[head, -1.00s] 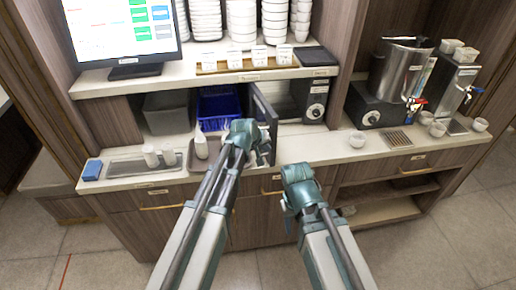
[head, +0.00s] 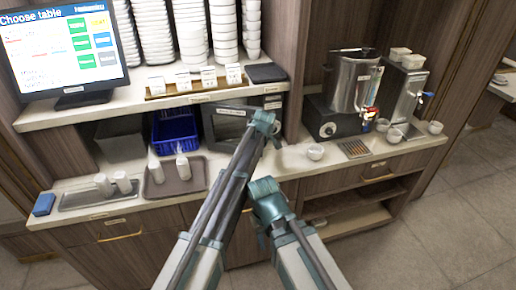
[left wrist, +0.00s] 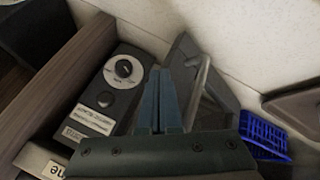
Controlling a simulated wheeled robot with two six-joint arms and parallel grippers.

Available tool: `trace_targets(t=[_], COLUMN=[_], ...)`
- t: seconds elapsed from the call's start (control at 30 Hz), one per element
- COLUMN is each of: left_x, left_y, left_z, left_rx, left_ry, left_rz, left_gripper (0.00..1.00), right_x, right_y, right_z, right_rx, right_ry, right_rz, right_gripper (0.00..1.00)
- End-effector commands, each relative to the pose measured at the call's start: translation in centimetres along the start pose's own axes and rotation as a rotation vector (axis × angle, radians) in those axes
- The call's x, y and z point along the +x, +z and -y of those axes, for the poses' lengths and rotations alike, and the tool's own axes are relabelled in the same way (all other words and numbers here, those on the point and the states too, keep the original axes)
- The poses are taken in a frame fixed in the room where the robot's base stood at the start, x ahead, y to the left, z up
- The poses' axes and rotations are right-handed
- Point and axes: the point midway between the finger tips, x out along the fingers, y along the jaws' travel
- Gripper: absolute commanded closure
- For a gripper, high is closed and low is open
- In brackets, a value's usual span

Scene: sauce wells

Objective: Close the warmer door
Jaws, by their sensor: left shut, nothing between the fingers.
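The warmer door (head: 226,122) is a dark panel with a label, under the shelf in the head view. It faces forward, nearly flush with the warmer's front; I cannot tell whether a small gap is left. The warmer's control panel (head: 272,103) is just right of it. In the left wrist view the door (left wrist: 184,52) has a grey bar handle (left wrist: 199,90), and the control panel (left wrist: 110,95) has a knob. My left gripper (head: 263,122) is shut and empty in front of the door's right side, hiding part of it. My right gripper (head: 265,190) is lower, before the counter front; its fingers are unclear.
Blue basket (head: 174,133) and grey bin (head: 121,142) stand left of the warmer. Trays with cups (head: 180,183) lie on the counter's left. A small bowl (head: 315,152) and a steel urn (head: 352,85) are at right. Shelf (head: 150,103) overhangs the warmer.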

Motion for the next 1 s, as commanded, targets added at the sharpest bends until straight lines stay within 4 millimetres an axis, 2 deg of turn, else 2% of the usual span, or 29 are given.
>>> trace_targets(t=[0.03, 0.1, 0.4, 0.7, 1.0], left_x=[1.0, 1.8, 4.4, 5.4, 5.5], left_y=[-0.7, -1.4, -3.6, -4.7, -4.8], left_z=[-1.1, -2.1, -4.6, -5.5, -5.5], left_rx=[0.001, 0.003, 0.005, 0.005, 0.005], left_ry=[0.001, 0.002, 0.003, 0.003, 0.003], left_rz=[0.001, 0.002, 0.002, 0.003, 0.003], left_gripper=[1.00, 1.00, 1.00, 1.00, 1.00], right_x=[0.0, 0.0, 0.0, 0.0, 0.0], right_y=[0.0, 0.0, 0.0, 0.0, 0.0], right_z=[0.0, 0.0, 0.0, 0.0, 0.0], right_rx=[0.000, 0.000, 0.000, 0.000, 0.000], right_ry=[0.000, 0.000, 0.000, 0.000, 0.000], right_rz=[0.000, 0.000, 0.000, 0.000, 0.000], right_gripper=[0.50, 0.50, 0.50, 0.50, 0.50])
